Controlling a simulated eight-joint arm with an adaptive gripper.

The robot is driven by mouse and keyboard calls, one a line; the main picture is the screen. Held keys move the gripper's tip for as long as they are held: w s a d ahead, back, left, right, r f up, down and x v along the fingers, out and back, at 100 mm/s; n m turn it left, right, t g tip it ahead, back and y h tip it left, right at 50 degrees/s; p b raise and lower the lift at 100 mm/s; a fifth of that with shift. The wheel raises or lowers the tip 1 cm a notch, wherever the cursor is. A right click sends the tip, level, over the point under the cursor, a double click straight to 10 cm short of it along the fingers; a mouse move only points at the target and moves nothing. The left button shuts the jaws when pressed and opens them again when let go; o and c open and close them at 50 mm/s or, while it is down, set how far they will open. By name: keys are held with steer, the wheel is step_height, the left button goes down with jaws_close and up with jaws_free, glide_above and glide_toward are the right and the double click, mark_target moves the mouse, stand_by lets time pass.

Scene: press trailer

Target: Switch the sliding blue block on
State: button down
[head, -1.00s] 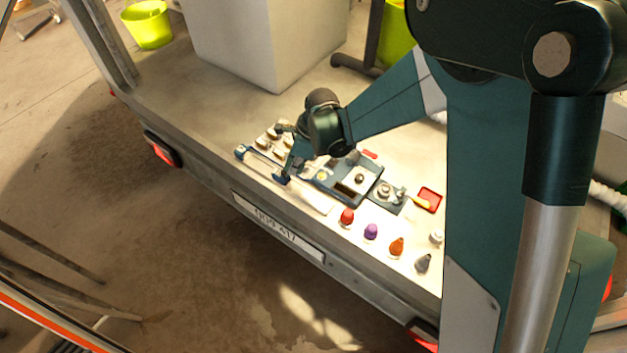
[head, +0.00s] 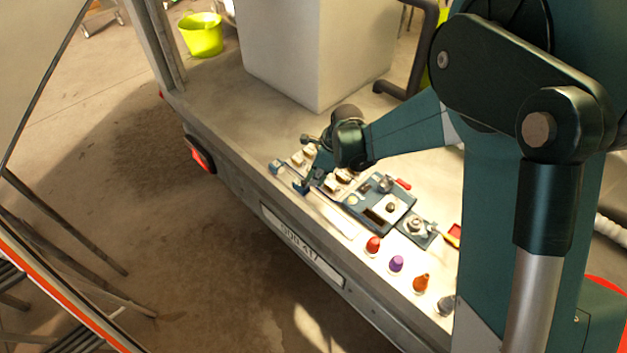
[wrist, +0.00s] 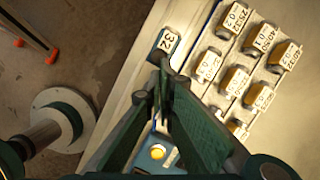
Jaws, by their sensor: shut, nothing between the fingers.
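A blue block marked 32 (wrist: 163,42) lies just beyond my fingertips in the wrist view. In the head view, a blue piece (head: 276,166) sits at the far end of a narrow strip near the trailer's edge, and another blue piece (head: 301,186) sits nearer my gripper. I cannot tell from the head view which one slides. My gripper (head: 312,178) is low over this strip; in the wrist view my gripper (wrist: 160,72) is shut and empty, its tips close to the 32 block. Contact cannot be told. The fingers hide the middle of the strip.
Several numbered cubes (wrist: 235,80) stand right of the fingers. A yellow button (wrist: 157,152) is below them. A panel (head: 385,205) and red (head: 373,245), purple (head: 396,264) and orange (head: 421,283) knobs lie to the right. A large white box (head: 310,50) stands behind.

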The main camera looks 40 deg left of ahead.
steer(key=d, duration=0.1)
steer(key=w+d, duration=0.1)
steer(key=d+r, duration=0.1)
steer(key=shift+w+d, duration=0.2)
steer(key=shift+w, duration=0.15)
steer(key=p+v, duration=0.2)
steer(key=v, duration=0.7)
steer(key=shift+r, duration=0.35)
